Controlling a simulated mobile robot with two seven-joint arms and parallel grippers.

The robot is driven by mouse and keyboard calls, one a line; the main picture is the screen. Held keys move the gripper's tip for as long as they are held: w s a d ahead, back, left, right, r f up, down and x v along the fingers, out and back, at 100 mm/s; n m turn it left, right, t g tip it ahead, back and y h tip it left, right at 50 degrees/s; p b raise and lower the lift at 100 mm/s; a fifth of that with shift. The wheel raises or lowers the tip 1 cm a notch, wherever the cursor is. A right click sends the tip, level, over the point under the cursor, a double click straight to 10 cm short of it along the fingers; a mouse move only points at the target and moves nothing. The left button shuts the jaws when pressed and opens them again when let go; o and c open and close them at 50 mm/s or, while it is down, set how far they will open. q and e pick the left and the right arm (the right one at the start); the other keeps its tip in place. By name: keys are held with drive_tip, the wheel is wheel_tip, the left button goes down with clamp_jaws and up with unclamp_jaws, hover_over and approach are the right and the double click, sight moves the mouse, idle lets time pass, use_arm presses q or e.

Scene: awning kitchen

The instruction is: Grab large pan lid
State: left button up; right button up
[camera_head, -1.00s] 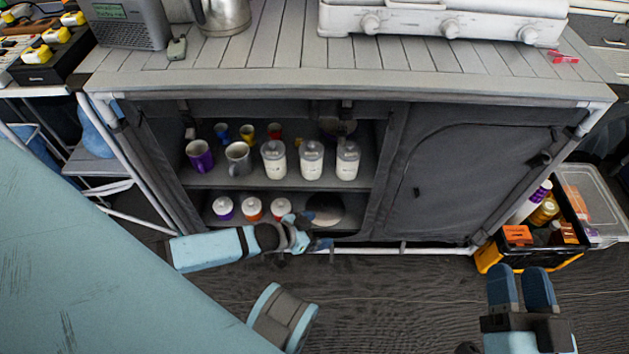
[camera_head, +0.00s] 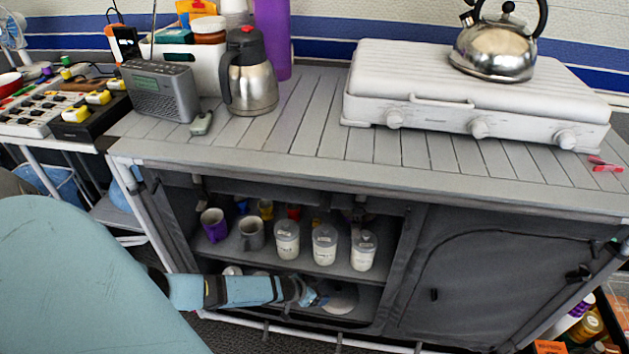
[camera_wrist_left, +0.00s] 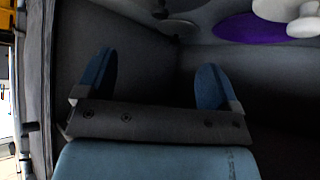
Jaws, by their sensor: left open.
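A round greyish disc (camera_head: 343,297), which looks like the pan lid, is on the lower shelf of the open cabinet, at its right end. My left gripper (camera_head: 316,298) reaches into that shelf from the left, at the disc's left side. I cannot tell whether it touches the disc. In the left wrist view the gripper (camera_wrist_left: 155,78) is open, with its two blue fingers wide apart and nothing between them. A dark grey disc with a knob (camera_wrist_left: 178,27) shows beyond the fingers there. My right gripper is out of view.
The upper shelf holds a purple mug (camera_head: 214,225), a grey mug (camera_head: 252,234) and white jars (camera_head: 324,245). My left arm partly hides the small jars below. The closed door panel (camera_head: 500,275) bounds the opening on the right. A purple disc (camera_wrist_left: 240,27) shows in the left wrist view.

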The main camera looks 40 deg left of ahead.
sight(337, 289)
use_arm(q)
drive_tip(key=b+x, duration=0.5)
drive_tip(key=x, duration=0.3)
drive_tip(key=shift+w+f, duration=0.1)
drive_tip(key=shift+f, duration=0.25)
drive_tip(key=b+x, duration=0.2)
drive_tip(key=x, duration=0.1)
drive_tip(key=shift+w+d+f+b, duration=0.15)
drive_tip(key=shift+w+b, duration=0.05)
drive_tip(key=shift+b, duration=0.2)
drive_tip(key=shift+w+d+f+b, duration=0.1)
drive_tip(key=shift+w+f+b, duration=0.15)
drive_tip(key=shift+w+b, duration=0.15)
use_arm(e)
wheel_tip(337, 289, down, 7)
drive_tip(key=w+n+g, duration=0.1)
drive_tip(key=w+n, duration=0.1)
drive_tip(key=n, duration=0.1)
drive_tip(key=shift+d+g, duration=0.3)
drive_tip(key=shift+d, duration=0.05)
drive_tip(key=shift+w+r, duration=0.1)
use_arm(q)
drive_tip(key=c, duration=1)
drive_tip(key=shift+s, duration=0.1)
drive_tip(key=c, duration=0.6)
